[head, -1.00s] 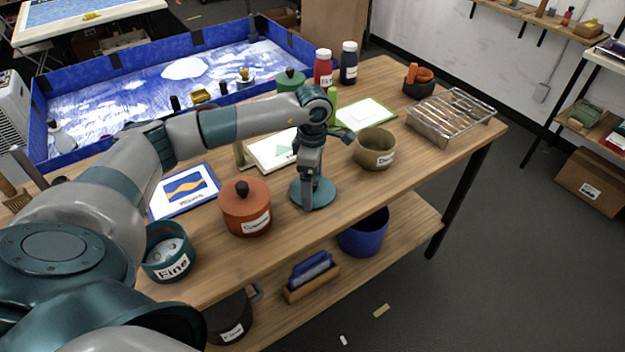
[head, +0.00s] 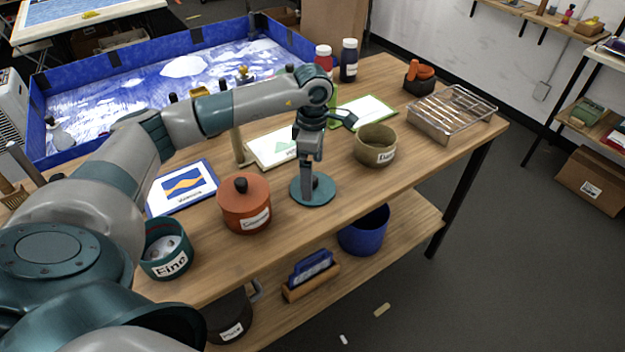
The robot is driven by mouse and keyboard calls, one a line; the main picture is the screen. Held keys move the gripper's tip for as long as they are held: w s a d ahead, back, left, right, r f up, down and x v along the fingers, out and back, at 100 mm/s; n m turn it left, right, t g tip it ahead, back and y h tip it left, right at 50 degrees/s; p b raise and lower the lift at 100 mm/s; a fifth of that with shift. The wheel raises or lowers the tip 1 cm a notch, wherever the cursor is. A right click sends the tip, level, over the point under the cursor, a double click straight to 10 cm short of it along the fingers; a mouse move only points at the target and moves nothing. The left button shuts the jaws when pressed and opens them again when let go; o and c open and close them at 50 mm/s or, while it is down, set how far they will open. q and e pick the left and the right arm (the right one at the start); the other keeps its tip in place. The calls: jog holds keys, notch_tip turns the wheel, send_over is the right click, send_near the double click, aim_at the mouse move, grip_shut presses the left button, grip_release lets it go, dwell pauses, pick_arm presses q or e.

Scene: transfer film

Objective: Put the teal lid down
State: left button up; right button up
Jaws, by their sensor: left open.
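The teal lid (head: 322,197) lies flat on the wooden table, right of the lidded orange-red pot. Its dark knob (head: 316,183) shows beside my finger. My left gripper (head: 308,192) points down over the lid, its fingers open around or close beside the knob; the exact gap is hard to see. The open teal pot labelled "Fine" (head: 166,262) stands at the table's front left with pale contents. My right gripper is not in the picture.
The orange-red pot (head: 245,215) stands close left of the lid. An olive bowl (head: 374,152) and a wire rack (head: 452,108) are to the right. A picture card (head: 183,203) and a pale board (head: 268,151) lie behind. Bare table (head: 345,205) lies right of the lid.

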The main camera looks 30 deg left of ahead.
pick_arm(q)
notch_tip(320, 180, up, 9)
jog(key=b, duration=0.2)
jog(key=shift+b, duration=0.4)
jog(key=shift+f, duration=0.15)
dwell(0.3)
